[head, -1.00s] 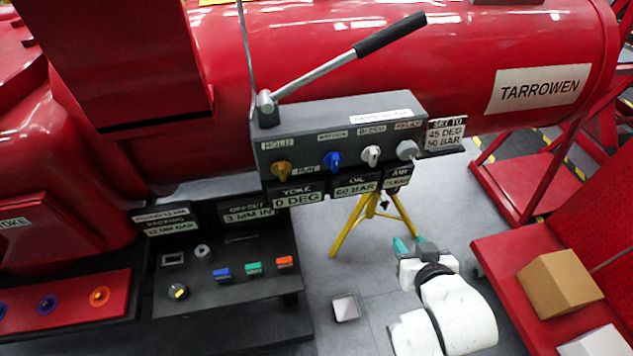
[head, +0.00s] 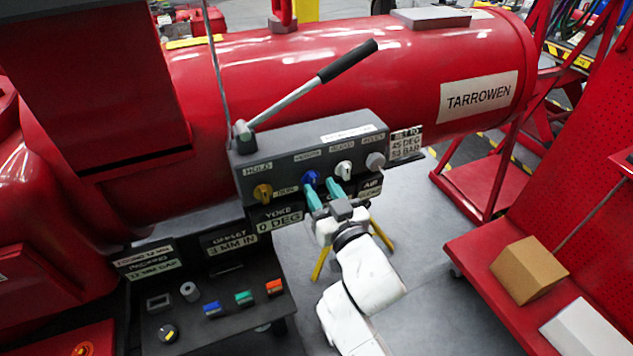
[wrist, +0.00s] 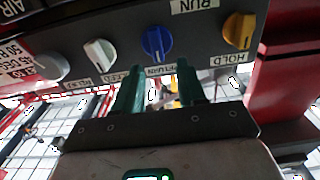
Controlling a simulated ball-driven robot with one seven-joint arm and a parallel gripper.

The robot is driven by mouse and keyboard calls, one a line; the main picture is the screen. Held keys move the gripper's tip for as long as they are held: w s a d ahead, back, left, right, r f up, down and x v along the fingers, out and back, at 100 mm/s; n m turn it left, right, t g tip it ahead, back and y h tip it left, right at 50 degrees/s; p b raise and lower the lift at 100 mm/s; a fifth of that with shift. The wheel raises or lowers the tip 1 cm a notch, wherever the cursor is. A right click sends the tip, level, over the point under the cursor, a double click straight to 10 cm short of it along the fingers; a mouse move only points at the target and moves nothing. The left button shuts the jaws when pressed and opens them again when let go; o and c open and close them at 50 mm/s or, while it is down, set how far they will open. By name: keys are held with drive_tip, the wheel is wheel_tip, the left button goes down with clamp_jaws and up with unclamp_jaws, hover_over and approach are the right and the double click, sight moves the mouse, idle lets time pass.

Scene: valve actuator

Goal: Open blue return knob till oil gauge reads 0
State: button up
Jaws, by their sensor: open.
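The blue return knob (head: 312,178) sits on the front of the grey control box (head: 290,160), between the yellow hold/run knob (head: 262,192) and the white bleed knob (head: 343,169). In the wrist view the blue knob (wrist: 156,43) shows just beyond the fingertips, with a RETURN label by it. My gripper (head: 325,191) is open, with teal fingers pointing at the box. In the wrist view my gripper (wrist: 158,72) has nothing between its fingers, and the blue knob appears ahead of the gap. The oil gauge display is hidden behind my gripper in the head view.
A long lever (head: 310,88) rises from the box. A grey knob (head: 375,161) is at its right end. The yoke display (head: 279,220) reads 0 DEG. A lower panel (head: 210,310) with coloured switches stands at left. A red bench with a cardboard box (head: 528,270) is at right.

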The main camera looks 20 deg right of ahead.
sight(314, 178)
drive_tip(key=shift+w, duration=1.6)
clamp_jaws()
